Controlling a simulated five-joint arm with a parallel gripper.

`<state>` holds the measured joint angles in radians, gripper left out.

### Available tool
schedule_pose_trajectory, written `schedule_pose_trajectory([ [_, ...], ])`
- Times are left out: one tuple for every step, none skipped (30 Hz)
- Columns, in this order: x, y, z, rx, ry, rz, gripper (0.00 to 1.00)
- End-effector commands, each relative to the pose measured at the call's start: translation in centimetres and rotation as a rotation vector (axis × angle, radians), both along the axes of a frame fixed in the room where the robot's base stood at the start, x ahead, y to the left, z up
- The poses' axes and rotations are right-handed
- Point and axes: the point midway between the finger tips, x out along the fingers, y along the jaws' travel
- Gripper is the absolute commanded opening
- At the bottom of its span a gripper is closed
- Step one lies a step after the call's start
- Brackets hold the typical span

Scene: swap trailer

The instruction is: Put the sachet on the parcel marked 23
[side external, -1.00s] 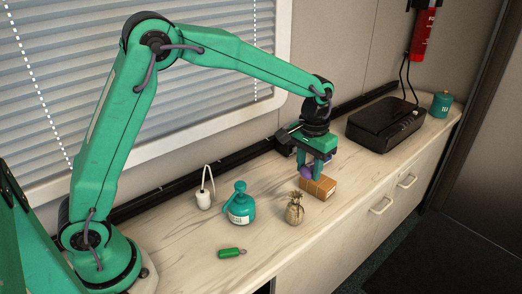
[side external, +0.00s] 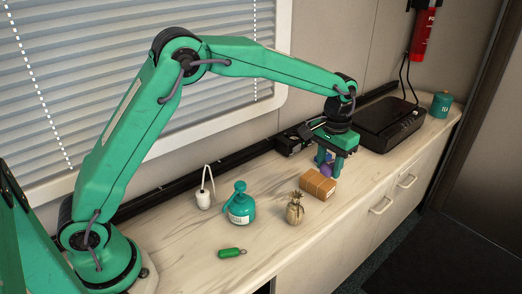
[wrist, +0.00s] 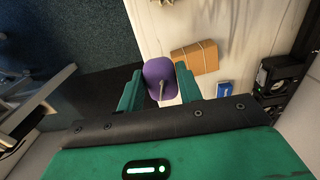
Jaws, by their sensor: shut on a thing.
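My gripper (side external: 333,163) is shut on a purple rounded sachet (side external: 326,169), held between the fingertips just behind the parcel in the side view. In the wrist view the sachet (wrist: 160,77) sits between my green fingers (wrist: 160,89), with a thin grey strip on it. A brown parcel (side external: 318,184) tied with string lies on the counter. In the wrist view the parcel (wrist: 197,57) is just right of the sachet. I cannot read a number on it. Whether the sachet touches the parcel is not clear.
On the counter (side external: 190,250) are a teal bottle (side external: 242,209), a white looped item (side external: 203,200), a pineapple-shaped jar (side external: 294,210), a green cylinder (side external: 232,253), a black device (side external: 391,124) and a teal canister (side external: 440,104). A small blue box (wrist: 224,89) lies near the parcel.

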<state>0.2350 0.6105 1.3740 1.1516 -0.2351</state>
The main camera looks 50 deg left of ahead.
Motion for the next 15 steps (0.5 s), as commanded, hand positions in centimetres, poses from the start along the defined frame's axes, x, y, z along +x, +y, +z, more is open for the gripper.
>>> schedule_pose_trajectory([
  [0.5,0.8,-0.6,0.001,0.002,0.004,0.14],
  [0.8,1.2,-0.9,0.001,0.002,0.003,0.14],
  [1.2,1.7,-1.3,0.000,0.001,0.004,0.14],
  [1.5,2.1,-1.6,0.001,0.002,0.004,0.14],
  [1.8,2.5,-1.9,0.001,0.002,0.003,0.14],
  [2.2,3.0,-2.3,0.001,0.001,0.003,0.14],
  [2.5,3.4,-2.6,0.000,0.001,0.004,0.14],
  [2.8,3.8,-2.9,0.001,0.001,0.004,0.14],
  [3.2,4.3,-3.2,0.001,0.000,0.003,0.14],
  [3.5,4.7,-3.5,0.001,0.000,0.003,0.14],
  [3.7,5.0,-3.8,0.001,0.001,0.003,0.14],
  [4.0,5.4,-4.1,0.001,0.000,0.003,0.14],
  [4.2,5.6,-4.3,0.001,0.000,0.002,0.14],
  [4.4,5.9,-4.4,0.001,0.000,0.001,0.14],
  [4.6,6.2,-4.6,0.001,0.000,0.001,0.14],
])
